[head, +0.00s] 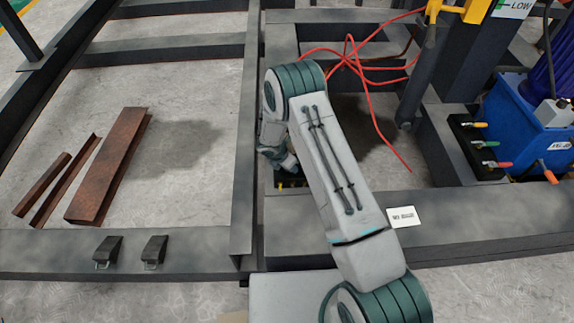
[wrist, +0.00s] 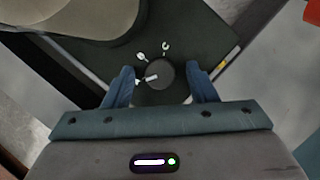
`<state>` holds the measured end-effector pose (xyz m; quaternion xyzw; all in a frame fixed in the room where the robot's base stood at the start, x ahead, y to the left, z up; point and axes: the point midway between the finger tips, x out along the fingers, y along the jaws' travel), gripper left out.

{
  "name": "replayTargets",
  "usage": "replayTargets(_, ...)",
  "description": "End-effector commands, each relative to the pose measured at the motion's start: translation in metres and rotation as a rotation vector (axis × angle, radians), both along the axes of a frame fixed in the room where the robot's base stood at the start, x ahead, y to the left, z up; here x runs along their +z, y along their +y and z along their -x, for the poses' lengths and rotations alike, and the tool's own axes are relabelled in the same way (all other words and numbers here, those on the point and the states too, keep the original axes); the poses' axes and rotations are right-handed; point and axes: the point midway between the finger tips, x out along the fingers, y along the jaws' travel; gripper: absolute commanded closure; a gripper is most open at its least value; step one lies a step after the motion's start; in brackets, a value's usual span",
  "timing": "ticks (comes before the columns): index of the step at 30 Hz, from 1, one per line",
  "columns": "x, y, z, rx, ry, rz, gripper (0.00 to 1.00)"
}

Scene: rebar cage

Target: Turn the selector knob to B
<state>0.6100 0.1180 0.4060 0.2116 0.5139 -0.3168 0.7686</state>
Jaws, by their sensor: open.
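The selector knob (wrist: 160,86) is a round dark knob on a dark panel (wrist: 205,45) in the wrist view. Its white pointer line points left and slightly down. Two small white marks, too blurred to read surely, stand above it: one at upper left, one at top. My gripper (wrist: 161,78) is open, with one blue finger on each side of the knob and a gap on both sides. In the head view my gripper (head: 287,165) is mostly hidden behind my arm, and the knob is hidden.
Dark steel beams (head: 150,250) frame the floor openings. Red cables (head: 365,75) hang right of my arm. A blue unit (head: 530,125) with coloured levers stands at the right. Rusty steel profiles (head: 108,165) lie on the floor at the left.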

Motion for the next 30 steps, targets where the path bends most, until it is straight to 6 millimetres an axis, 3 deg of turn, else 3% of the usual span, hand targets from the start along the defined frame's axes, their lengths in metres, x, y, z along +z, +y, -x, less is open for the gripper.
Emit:
replayTargets(8,-0.0006,-0.0005,-0.0003,0.000,0.000,0.000,0.51)
replayTargets(12,-0.0005,-0.0005,-0.0003,0.000,0.000,0.000,0.90)
replayTargets(13,-0.0005,-0.0005,-0.0003,0.000,0.000,0.000,0.93)
replayTargets(23,-0.0008,-0.0002,-0.0005,-0.038,0.000,0.000,0.93)
replayTargets(30,-0.0012,0.0003,-0.0017,-0.176,-0.001,-0.001,0.93)
